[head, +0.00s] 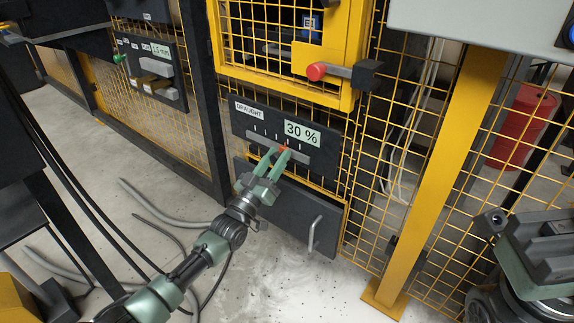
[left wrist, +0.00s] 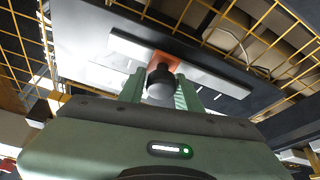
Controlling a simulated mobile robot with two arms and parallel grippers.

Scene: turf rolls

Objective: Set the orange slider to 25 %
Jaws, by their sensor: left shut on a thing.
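The orange slider (head: 283,148) sits on a light grey horizontal track (head: 260,143) on a dark panel marked DRAUGHT. The display (head: 302,134) on this panel reads 30 %. My left gripper (head: 279,153) reaches up to the slider and is shut on it. In the left wrist view, its two green fingers stand on either side of the slider's dark round knob (left wrist: 160,82), with the orange plate (left wrist: 167,59) behind. The fingers partly hide the slider in the head view.
A dark box with a handle (head: 314,233) is just below the panel. Yellow mesh fence and a yellow post (head: 440,170) stand to the right. A red knob (head: 316,71) is above. Another panel (head: 150,66) is at upper left. Hoses (head: 160,211) lie on the floor.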

